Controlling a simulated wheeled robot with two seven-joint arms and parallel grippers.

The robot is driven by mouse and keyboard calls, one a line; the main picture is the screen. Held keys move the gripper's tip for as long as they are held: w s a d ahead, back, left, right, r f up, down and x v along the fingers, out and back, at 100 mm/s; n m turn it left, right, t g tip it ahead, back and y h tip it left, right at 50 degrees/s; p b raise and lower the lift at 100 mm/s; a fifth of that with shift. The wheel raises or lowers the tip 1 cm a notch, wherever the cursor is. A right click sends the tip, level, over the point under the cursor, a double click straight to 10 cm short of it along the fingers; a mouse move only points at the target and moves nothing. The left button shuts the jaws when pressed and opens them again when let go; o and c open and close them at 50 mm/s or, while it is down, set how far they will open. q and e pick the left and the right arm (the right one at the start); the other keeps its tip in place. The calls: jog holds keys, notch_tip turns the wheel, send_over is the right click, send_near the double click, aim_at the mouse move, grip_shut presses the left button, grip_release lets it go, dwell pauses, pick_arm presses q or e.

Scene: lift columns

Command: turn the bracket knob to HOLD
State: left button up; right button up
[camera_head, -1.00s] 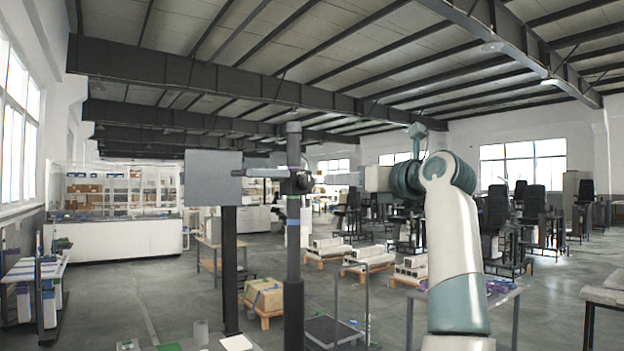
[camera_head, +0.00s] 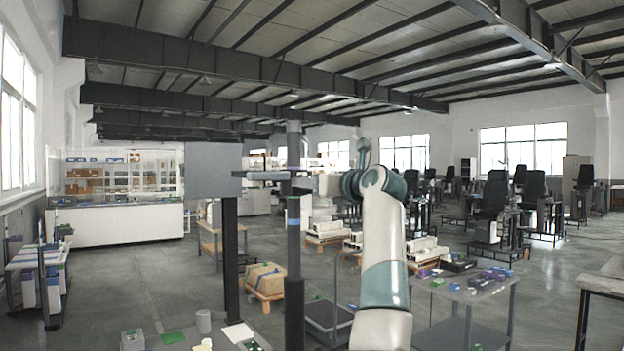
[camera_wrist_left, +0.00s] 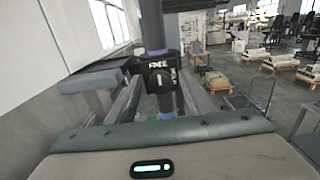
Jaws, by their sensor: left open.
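In the left wrist view the bracket (camera_wrist_left: 146,67) is a black clamp on a dark upright column (camera_wrist_left: 152,25). Its round black knob (camera_wrist_left: 159,82) faces me, with a white pointer mark standing upright toward the label FREE above. Smaller lettering right of the knob is too small to read. My left gripper (camera_wrist_left: 160,95) is open; its grey fingers reach forward on either side of the knob, apart from it. In the head view the column (camera_head: 293,250) stands left of my pale arm, and the knob cannot be made out. My right gripper cannot be made out.
A grey panel (camera_head: 213,170) on a dark post stands just left of the column. A cart with small parts (camera_head: 470,290) is at right. A cardboard box (camera_head: 265,280) sits on a pallet behind. Open floor lies farther left.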

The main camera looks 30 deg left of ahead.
pick_arm(q)
jog(key=c, duration=1)
jog(key=shift+m, duration=0.3)
jog(key=shift+w+d+m+b, duration=0.1)
jog(key=shift+m+b, duration=0.9)
jog(key=shift+m, duration=3.4)
jog(key=shift+w+m+b, duration=0.1)
jog(key=shift+m+b, duration=0.85)
jog(key=shift+m, duration=3.45)
